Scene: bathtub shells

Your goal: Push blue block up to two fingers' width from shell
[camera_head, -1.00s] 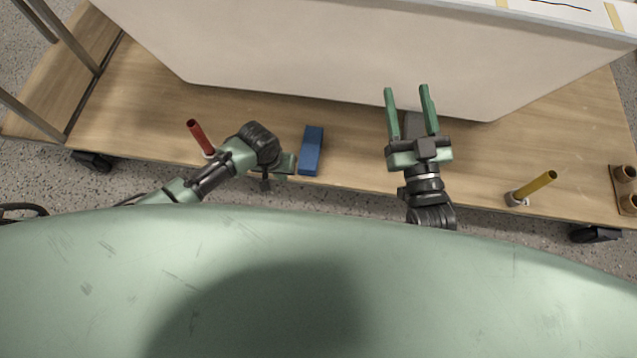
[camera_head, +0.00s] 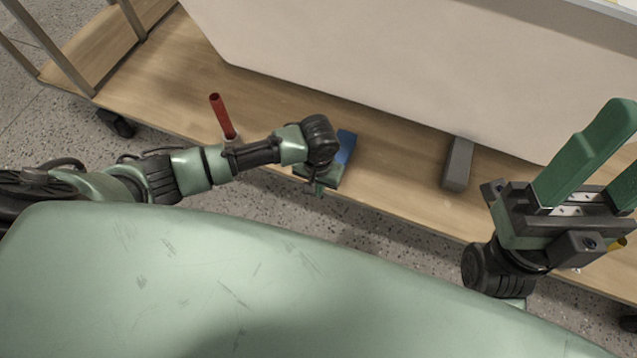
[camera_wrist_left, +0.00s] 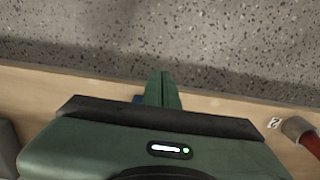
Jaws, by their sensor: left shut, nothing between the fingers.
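The blue block (camera_head: 345,146) lies on the wooden board (camera_head: 285,112), in front of the large beige shell (camera_head: 380,65). My left gripper (camera_head: 318,188) is shut and empty at the block's near side. The left arm hides part of the block, and I cannot tell whether they touch. In the left wrist view the shut fingers (camera_wrist_left: 163,88) point toward the board's edge, with a sliver of the blue block (camera_wrist_left: 138,99) beside them. My right gripper (camera_head: 622,145) is open and empty, raised at the right, fingers apart.
A grey block (camera_head: 458,165) stands against the shell, right of the blue block. Bare board lies between the blue and grey blocks.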

